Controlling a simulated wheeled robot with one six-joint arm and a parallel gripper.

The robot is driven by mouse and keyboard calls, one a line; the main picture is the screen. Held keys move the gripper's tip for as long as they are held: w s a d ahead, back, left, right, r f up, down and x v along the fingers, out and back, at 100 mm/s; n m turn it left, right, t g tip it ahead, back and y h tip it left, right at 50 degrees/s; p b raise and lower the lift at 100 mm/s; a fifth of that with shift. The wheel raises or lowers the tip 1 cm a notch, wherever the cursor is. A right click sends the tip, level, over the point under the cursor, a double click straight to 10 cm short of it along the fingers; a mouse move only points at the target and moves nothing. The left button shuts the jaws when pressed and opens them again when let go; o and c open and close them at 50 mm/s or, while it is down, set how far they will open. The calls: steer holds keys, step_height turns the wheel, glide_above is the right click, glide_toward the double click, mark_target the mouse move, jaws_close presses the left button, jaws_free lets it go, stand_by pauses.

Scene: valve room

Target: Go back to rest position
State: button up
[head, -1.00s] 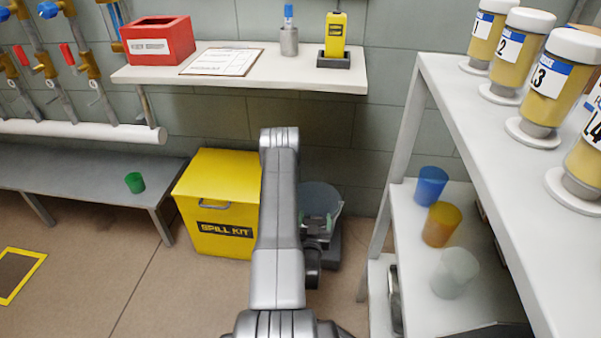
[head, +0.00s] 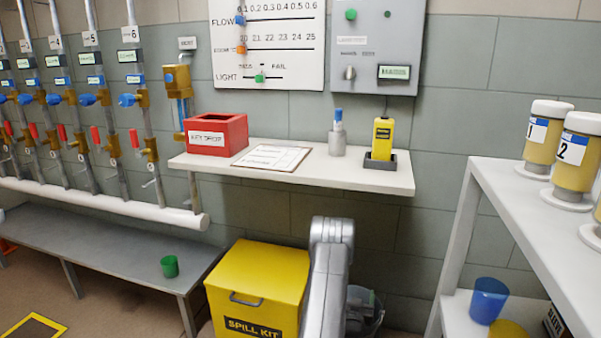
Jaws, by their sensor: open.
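My arm rises from the bottom edge in the head view, in front of the spill kit box. My gripper (head: 368,311) shows only in part beside the arm, low in the picture, in front of a pale bucket (head: 374,324). Its jaws are open, and I see nothing held between them. The arm hides part of the bucket and of the yellow spill kit box (head: 257,285).
A white wall shelf (head: 385,183) holds a red box (head: 216,134), a clipboard (head: 270,157), a grey holder and a yellow device (head: 382,138). A rack with yellow canisters (head: 547,135) stands right. A grey bench (head: 110,255) bears a green cup (head: 169,266) at left.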

steer(key=shift+s+r+p, duration=0.15)
steer(key=shift+r+p, duration=0.35)
steer(key=shift+r, duration=1.45)
